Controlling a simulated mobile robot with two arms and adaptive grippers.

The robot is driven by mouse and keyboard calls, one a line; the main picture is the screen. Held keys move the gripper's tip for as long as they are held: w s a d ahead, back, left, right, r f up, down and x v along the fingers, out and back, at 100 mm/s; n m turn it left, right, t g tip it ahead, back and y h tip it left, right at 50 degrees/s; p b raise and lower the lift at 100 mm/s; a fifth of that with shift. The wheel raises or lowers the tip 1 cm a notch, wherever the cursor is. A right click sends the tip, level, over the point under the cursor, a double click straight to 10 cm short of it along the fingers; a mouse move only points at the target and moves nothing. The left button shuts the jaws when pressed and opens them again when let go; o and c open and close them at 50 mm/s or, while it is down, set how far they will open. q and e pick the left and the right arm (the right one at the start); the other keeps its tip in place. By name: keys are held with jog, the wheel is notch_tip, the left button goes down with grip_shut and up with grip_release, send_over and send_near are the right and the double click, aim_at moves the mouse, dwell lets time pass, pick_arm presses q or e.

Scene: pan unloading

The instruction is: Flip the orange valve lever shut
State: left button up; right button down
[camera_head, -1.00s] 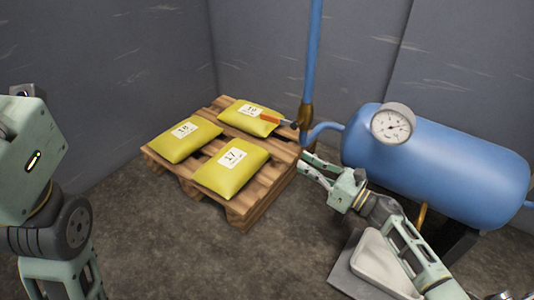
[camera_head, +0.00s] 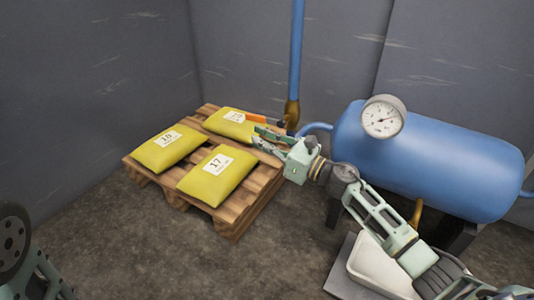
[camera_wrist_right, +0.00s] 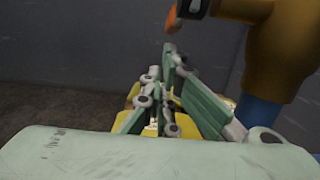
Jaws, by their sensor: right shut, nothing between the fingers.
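The orange valve lever (camera_head: 262,120) sticks out to the left from the brass valve (camera_head: 292,112) on the upright blue pipe (camera_head: 297,50), crosswise to the pipe. My right gripper (camera_head: 256,136) is just below the lever in the head view, shut and empty, over the pallet's right side. In the right wrist view its fingertips (camera_wrist_right: 168,50) sit below the lever's orange end (camera_wrist_right: 172,20), and the brass valve (camera_wrist_right: 280,45) fills the upper right. I cannot tell whether the fingers touch the lever. My left gripper is out of view.
A wooden pallet (camera_head: 240,220) with yellow bags (camera_head: 217,175) lies under my right gripper. The blue tank (camera_head: 430,160) with a round gauge (camera_head: 383,117) stands to the right. A white tray (camera_head: 378,268) lies in front of the tank. Grey walls close off the back.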

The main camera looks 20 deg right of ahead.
jog(key=shift+r, duration=0.35)
